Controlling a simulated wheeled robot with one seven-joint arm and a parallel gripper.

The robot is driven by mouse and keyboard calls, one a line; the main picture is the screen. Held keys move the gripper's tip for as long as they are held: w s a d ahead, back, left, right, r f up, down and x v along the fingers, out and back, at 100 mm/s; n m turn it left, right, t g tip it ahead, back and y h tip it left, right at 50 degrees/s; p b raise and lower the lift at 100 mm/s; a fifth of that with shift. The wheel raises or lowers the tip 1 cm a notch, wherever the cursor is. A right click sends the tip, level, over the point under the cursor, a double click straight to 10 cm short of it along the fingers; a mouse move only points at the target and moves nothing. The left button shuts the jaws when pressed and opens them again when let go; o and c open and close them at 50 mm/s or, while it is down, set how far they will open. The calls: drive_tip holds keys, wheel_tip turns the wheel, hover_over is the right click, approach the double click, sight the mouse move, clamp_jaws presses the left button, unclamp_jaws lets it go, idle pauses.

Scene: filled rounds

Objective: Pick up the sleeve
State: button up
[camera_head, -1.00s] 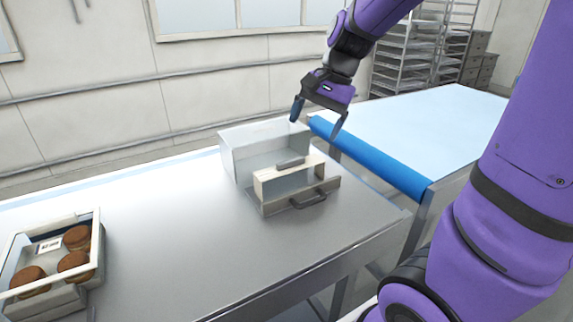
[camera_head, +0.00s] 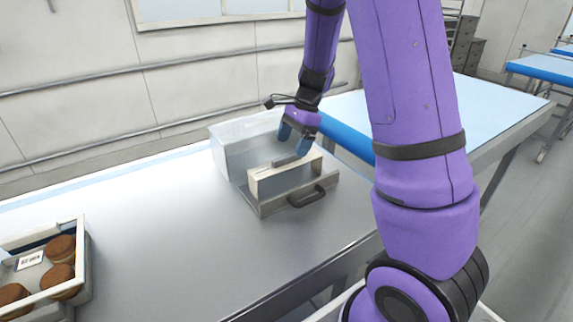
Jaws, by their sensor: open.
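What looks like the sleeve is a cream, box-like piece (camera_head: 284,180) with a dark grey bar (camera_head: 287,160) along its top. It stands in a pulled-out grey drawer (camera_head: 262,207) with a dark handle at its front. The drawer extends from a pale, box-shaped housing (camera_head: 232,143) on the steel table. My gripper (camera_head: 293,143) points down, open and empty, just above and behind the grey bar, with its fingertips close to it. I cannot tell whether they touch. The inside of the drawer is partly hidden.
A white-rimmed tray (camera_head: 85,262) with several brown rounds (camera_head: 59,249) and a label stands at the left of the steel table (camera_head: 170,225). The table between tray and drawer is clear. A blue-topped conveyor (camera_head: 345,134) lies behind my arm at right.

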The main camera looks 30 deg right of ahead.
sight(288, 156)
drive_tip(key=shift+x, duration=3.25)
drive_tip(key=shift+f, duration=0.25)
drive_tip(key=shift+c, duration=0.4)
drive_tip(key=c, duration=0.9)
